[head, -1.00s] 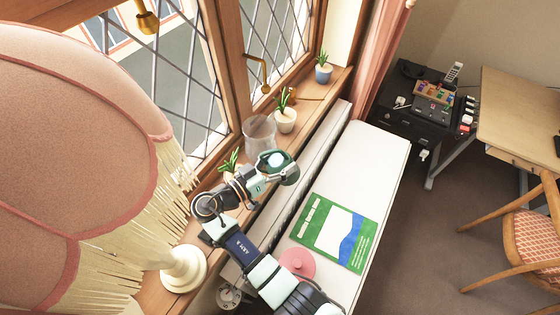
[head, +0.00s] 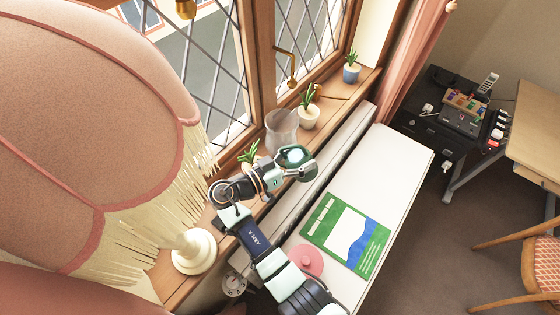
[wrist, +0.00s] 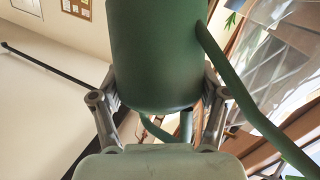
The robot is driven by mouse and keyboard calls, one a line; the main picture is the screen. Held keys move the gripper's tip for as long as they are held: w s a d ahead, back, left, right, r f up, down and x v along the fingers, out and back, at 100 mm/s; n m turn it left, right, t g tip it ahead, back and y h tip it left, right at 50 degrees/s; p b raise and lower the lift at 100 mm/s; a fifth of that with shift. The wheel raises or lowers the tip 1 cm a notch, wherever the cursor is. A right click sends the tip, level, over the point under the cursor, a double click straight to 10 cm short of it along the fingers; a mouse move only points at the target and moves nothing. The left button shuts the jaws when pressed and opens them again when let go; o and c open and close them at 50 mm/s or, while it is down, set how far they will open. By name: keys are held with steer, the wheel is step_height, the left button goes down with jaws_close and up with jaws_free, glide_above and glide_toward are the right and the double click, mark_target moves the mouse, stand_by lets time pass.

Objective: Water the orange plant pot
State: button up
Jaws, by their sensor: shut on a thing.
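My gripper (head: 285,168) is shut on a dark green watering can (head: 299,158), beside the window sill. In the wrist view the can (wrist: 155,55) fills the space between my fingers, and its long thin spout (wrist: 245,100) runs down to the right. Another plant stands in a cream pot (head: 308,117), and one farther off in a blue pot (head: 351,74).
A clear glass vase (head: 281,128) stands on the sill close behind the can. A fringed pink lamp (head: 90,130) fills the left side. A white surface below the sill holds a green book (head: 347,235) and a pink round object (head: 307,261).

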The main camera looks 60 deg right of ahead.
steer(key=shift+w+a+r+n+h, duration=0.1)
steer(key=shift+w+r+n+h, duration=0.1)
steer(key=shift+r+n+h, duration=0.3)
stand_by(0.8)
stand_by(2.2)
